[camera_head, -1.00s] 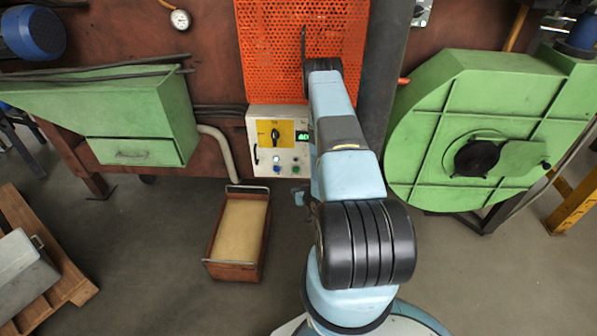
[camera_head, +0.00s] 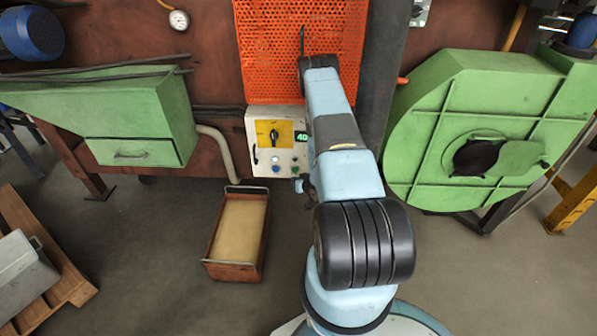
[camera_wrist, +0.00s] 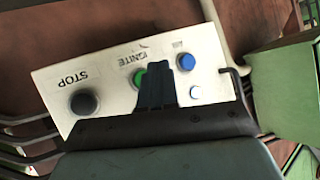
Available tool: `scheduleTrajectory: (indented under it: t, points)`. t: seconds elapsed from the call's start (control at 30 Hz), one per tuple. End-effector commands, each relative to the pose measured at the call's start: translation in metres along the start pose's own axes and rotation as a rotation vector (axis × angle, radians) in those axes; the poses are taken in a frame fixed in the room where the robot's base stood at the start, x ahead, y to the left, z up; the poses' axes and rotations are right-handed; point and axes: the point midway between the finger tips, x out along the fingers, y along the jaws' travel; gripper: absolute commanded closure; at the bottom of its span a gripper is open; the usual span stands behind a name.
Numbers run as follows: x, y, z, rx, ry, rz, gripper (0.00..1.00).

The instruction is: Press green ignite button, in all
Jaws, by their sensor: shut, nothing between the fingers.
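A pale control panel (camera_head: 262,165) is fixed to the furnace front; it fills the middle of the wrist view (camera_wrist: 120,70). Its green ignite button (camera_wrist: 139,78) sits under the IGNITE label, partly covered by my gripper. In the head view the green button (camera_head: 295,169) is small, just left of my arm. My gripper (camera_wrist: 158,68) is shut and empty, its fingertips beside the green button's right edge in the picture. I cannot tell whether it touches. A dark STOP button (camera_wrist: 84,102) lies to the left, and a blue AIR button (camera_wrist: 185,62) to the right.
A wooden-sided box (camera_head: 238,232) stands on the floor below. A green blower housing (camera_head: 440,140) is at the right.

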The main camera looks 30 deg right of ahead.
Motion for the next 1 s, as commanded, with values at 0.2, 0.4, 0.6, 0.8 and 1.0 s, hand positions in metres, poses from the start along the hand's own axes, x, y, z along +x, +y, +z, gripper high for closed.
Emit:
scheduleTrajectory:
  t: [0.2, 0.4, 0.6, 0.8, 1.0]
  points:
    - [0.011, 0.009, -0.008, 0.002, 0.000, 0.001, 1.00]
    - [0.015, 0.012, -0.011, 0.002, 0.000, 0.001, 1.00]
    - [0.015, 0.012, -0.011, 0.002, 0.000, 0.001, 1.00]
    - [0.015, 0.012, -0.011, 0.002, 0.000, 0.001, 1.00]
    - [0.015, 0.012, -0.011, 0.002, 0.000, 0.002, 1.00]
